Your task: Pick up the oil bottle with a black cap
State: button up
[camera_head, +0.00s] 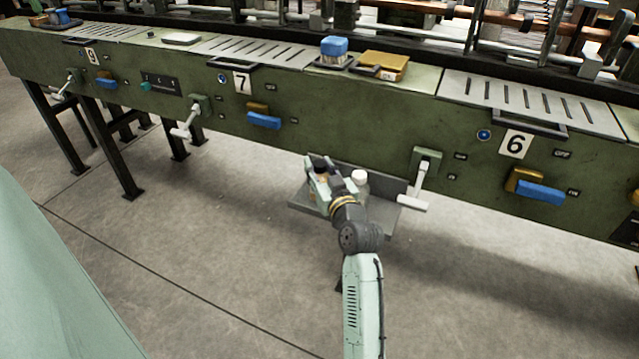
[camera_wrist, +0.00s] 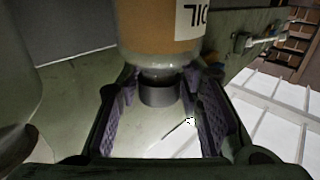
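The oil bottle (camera_wrist: 155,35) has an amber-brown body and a white label with dark letters, and appears upside down in the wrist view. Its black cap (camera_wrist: 160,94) lies between the two finger pads of my gripper (camera_wrist: 163,100). Narrow gaps show beside the cap, so the fingers look open around it. In the head view my gripper (camera_head: 331,180) is over the grey shelf and hides most of the bottle. A second bottle with a white cap (camera_head: 359,176) stands just to the right of it.
The grey shelf (camera_head: 394,218) hangs from the green machine (camera_head: 315,125). A white lever (camera_head: 415,190) sticks out right of the shelf. A pale, blurred rounded object (camera_wrist: 22,85) is close at left in the wrist view. The floor in front is clear.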

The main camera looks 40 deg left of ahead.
jog(key=shift+f, duration=0.1)
grip_shut()
dwell(0.3)
